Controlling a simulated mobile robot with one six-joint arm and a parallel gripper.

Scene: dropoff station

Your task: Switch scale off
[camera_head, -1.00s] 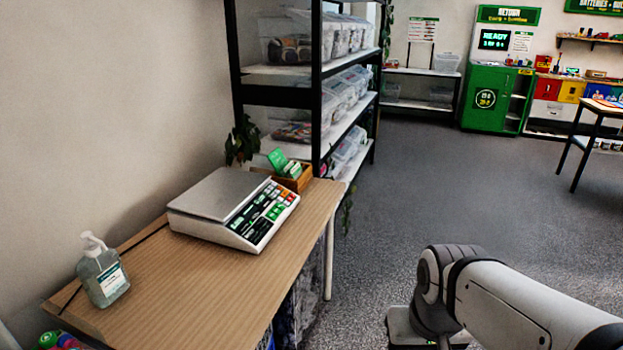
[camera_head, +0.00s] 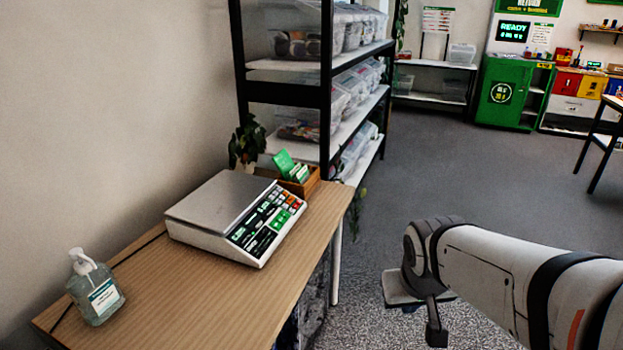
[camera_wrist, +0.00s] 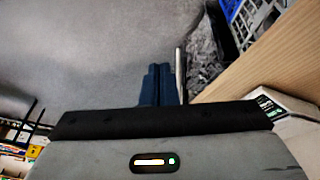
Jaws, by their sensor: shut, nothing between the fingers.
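The scale (camera_head: 230,214) sits on the wooden table, with a flat grey pan and a front panel of keys and lit displays (camera_head: 268,222). A corner of the scale also shows at the right edge of the wrist view (camera_wrist: 284,108). My gripper shows in the wrist view (camera_wrist: 160,84), with its dark blue fingers together and nothing between them. It is out over the floor beside the table, apart from the scale. In the head view my arm is at the lower right, and the fingertips cannot be made out clearly.
A hand sanitizer bottle (camera_head: 95,287) stands at the table's near left. A small wooden box with green cards (camera_head: 298,180) and a plant are behind the scale. A black shelf rack (camera_head: 329,95) rises past the table's far end.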

